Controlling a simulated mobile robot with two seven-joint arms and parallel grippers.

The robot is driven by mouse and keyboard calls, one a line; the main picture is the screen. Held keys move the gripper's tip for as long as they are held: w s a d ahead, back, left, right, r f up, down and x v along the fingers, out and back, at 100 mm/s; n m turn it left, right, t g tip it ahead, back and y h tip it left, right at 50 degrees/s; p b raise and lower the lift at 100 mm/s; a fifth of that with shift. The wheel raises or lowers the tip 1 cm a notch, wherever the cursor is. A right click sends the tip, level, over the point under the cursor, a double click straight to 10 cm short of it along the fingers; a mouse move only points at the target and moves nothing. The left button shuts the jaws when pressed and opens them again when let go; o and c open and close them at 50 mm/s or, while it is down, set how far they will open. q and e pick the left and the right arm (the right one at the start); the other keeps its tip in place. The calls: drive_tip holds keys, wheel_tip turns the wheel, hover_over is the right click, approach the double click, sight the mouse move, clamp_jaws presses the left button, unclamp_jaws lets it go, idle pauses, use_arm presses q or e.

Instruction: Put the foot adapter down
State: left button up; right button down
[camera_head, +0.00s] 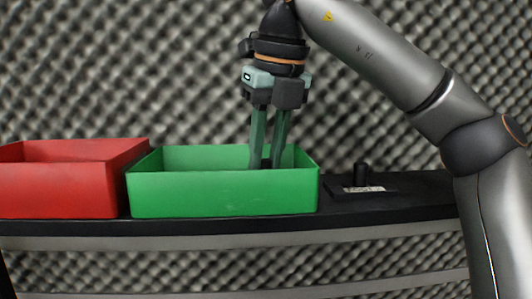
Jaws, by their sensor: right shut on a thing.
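My right gripper (266,160) points straight down with its fingertips inside the green box (222,194), near the back right of it. The fingers are close together at the tips, shut on a small dark thing (266,163) that is mostly hidden; it may be the foot adapter. I cannot tell whether it touches the box floor, because the front wall hides the inside. My left gripper is not in view.
A red box (58,190) stands left of the green box. Patterned foam covers the wall behind.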

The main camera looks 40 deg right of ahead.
drive_tip(key=c, duration=0.7)
unclamp_jaws()
drive_tip(key=v, duration=1.2)
